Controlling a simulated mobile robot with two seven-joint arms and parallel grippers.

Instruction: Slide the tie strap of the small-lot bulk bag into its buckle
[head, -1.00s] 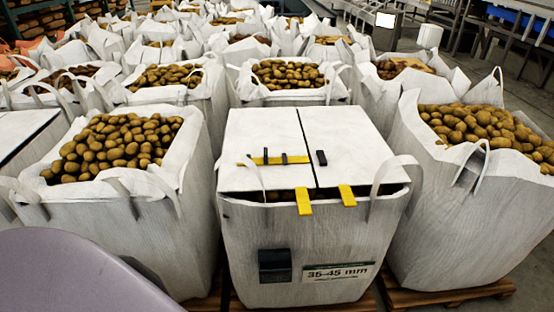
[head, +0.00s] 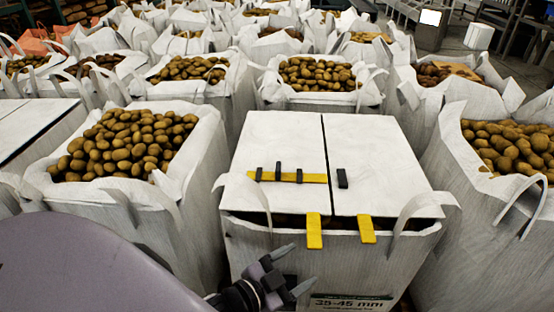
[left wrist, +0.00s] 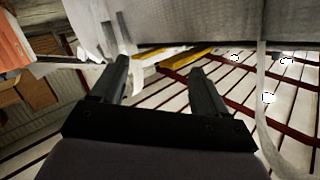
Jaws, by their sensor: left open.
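The small-lot bulk bag (head: 253,247) stands front centre, its top covered by two white flaps. A yellow tie strap (head: 313,178) lies across the left flap under dark clips, its right end near the seam. A small black piece, apparently the buckle (head: 342,178), sits apart on the right flap. Two yellow tabs (head: 314,232) (head: 367,230) hang over the front edge. My left gripper (head: 294,270) is open and empty before the bag's front, below the strap. In the left wrist view its fingers (left wrist: 160,82) are apart, with yellow strips (left wrist: 185,59) beyond. My right gripper is out of view.
Open bags of potatoes stand close on the left (head: 190,200), right (head: 446,215) and behind (head: 300,98). Fabric loops (head: 425,205) stick up at the bag's corners. A size label (head: 350,303) is on its front. The space above the flaps is clear.

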